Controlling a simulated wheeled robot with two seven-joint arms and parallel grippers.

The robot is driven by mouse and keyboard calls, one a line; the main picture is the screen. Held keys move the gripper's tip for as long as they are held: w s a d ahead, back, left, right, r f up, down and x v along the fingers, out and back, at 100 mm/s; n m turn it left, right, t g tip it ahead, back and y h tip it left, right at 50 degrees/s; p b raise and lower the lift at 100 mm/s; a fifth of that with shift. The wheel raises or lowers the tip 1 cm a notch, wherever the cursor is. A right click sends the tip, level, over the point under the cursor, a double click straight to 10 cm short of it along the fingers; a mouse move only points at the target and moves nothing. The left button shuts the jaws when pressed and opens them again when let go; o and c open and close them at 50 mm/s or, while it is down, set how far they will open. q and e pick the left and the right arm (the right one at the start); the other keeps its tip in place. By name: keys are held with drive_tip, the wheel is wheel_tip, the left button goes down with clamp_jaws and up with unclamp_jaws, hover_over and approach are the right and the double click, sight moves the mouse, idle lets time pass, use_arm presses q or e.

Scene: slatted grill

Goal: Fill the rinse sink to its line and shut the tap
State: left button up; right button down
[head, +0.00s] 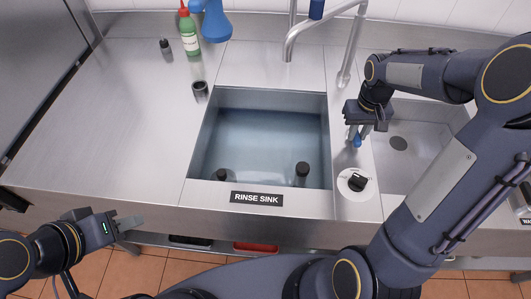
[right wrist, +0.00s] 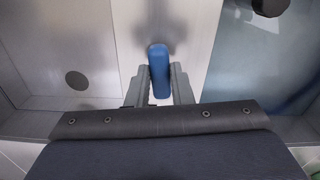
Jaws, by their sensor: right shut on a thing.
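The rinse sink (head: 214,108) is the left basin, with a label (head: 257,198) on its front edge. Bluish water (head: 262,145) stands in it; I cannot make out a fill line. The metal tap spout (head: 323,20) arches over the sink's back edge; I cannot tell whether water runs from it. My right gripper (head: 358,132) is shut on a blue handle (head: 357,141) on the strip between the basins. The handle stands between the fingers in the right wrist view (right wrist: 159,68). My left gripper (head: 130,235) is empty, its fingers apart, in front of the counter at lower left.
A black knob (head: 357,182) on a white dial sits in front of the handle. A second basin (head: 410,172) lies right. The left counter is mostly clear.

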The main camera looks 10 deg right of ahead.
drive_tip(key=shift+w+a+m, duration=0.1)
drive_tip(key=shift+a+m, duration=0.15)
drive_tip(key=shift+m, duration=0.15)
drive_tip(key=c, duration=1.3)
unclamp_jaws()
drive_tip(key=shift+r+p, duration=3.15)
drive_tip(key=shift+r, duration=0.85)
